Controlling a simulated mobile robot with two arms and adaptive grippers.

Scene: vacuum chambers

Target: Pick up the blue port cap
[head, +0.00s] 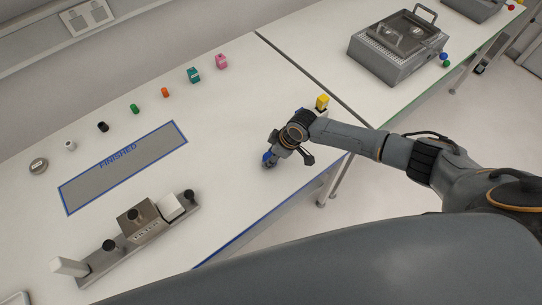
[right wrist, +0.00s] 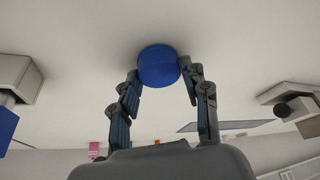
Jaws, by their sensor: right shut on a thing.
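The blue port cap (right wrist: 158,66) is a short round cylinder. In the right wrist view it sits between the tips of my right gripper (right wrist: 160,80), which is shut on it. In the head view my right gripper (head: 269,160) points down near the table's front edge, and a bit of blue shows at its fingertips. I cannot tell whether the cap touches the table or is just above it. My left gripper is not in view.
A yellow-topped block (head: 321,102) stands close behind my right wrist. The grey FINISHED mat (head: 125,165) and a metal fixture with black knobs (head: 140,219) lie to the left. Several small coloured parts line the back. A grey chamber (head: 398,46) stands on the far table.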

